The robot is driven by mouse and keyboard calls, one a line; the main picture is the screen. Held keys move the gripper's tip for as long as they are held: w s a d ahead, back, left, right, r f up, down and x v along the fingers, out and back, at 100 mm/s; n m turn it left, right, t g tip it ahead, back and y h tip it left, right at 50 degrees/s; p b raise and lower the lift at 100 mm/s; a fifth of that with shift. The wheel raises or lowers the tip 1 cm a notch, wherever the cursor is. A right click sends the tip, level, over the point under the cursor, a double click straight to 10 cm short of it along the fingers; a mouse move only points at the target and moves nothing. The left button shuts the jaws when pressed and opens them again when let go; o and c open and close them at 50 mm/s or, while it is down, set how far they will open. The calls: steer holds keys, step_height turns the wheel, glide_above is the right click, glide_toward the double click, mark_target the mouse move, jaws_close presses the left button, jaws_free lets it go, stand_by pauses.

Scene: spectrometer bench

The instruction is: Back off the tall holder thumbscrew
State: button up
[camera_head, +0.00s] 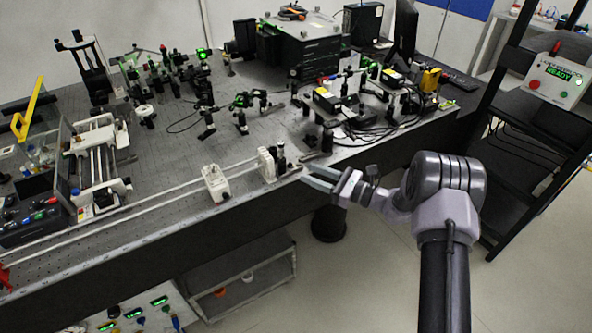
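My gripper (309,174) is at the front edge of the bench, pointing left. Its two fingers look parted, with nothing visible between them. Just left of the fingertips, a small dark upright post (281,159) stands beside a white block-like unit (266,164) on the bench. I cannot tell whether this post is the tall holder, and its thumbscrew is too small to make out. The fingertips look apart from the post.
A second white unit (215,184) stands further left by a long pale rail (130,210). Optical mounts and cables crowd the bench behind. A black rack (520,130) with a control box (558,80) reading READY stands at right. Floor is clear below the arm.

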mark_target(292, 166)
steer(key=b+x, duration=0.1)
steer(key=x, duration=0.5)
steer(key=shift+w+a, duration=0.1)
jaws_close()
